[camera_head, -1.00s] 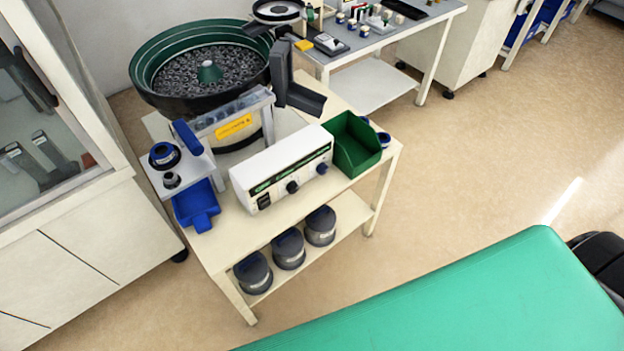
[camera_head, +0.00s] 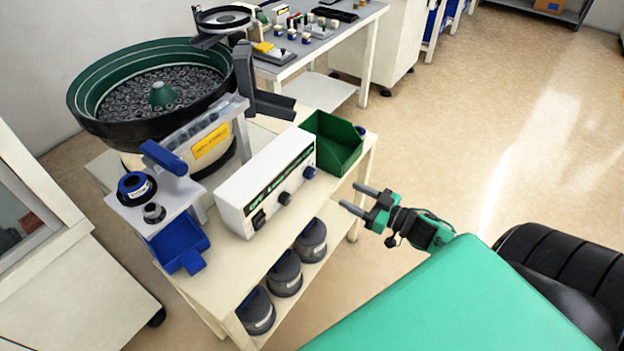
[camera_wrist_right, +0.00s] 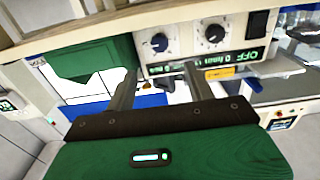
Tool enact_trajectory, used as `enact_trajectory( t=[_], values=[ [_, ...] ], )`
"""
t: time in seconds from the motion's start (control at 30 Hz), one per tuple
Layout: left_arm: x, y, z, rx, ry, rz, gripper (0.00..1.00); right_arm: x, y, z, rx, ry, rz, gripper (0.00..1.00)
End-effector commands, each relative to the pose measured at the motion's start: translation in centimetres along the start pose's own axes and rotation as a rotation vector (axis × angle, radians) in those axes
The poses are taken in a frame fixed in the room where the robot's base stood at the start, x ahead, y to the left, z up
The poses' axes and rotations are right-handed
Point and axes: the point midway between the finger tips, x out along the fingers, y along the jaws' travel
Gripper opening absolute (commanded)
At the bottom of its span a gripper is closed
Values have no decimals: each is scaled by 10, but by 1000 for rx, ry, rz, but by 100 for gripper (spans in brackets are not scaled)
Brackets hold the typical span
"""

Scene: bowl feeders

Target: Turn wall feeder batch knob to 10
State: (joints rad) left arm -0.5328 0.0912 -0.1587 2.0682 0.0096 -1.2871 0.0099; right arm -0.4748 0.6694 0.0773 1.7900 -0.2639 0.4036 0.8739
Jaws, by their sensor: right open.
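A white control box (camera_head: 262,187) stands on the cream cart beside the large green-rimmed bowl feeder (camera_head: 150,92). Dial marks are too small to read. My left gripper is out of view.
A green bin (camera_head: 333,145) stands beside the box. A blue tray (camera_head: 180,246) sits at the cart's left. Dark round containers (camera_head: 284,272) fill the lower shelf. A smaller feeder (camera_head: 222,22) and workbench (camera_head: 350,35) are behind. The floor to the right is clear.

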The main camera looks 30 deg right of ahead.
Motion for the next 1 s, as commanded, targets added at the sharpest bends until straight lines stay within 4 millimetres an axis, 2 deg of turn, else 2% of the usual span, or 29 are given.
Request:
enact_trajectory(
  t=[0.7,1.0],
  values=[
    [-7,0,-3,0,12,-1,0,106,1,0,-1,1,2,54],
    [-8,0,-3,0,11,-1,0,127,1,1,-1,-1,2,54]
  ],
)
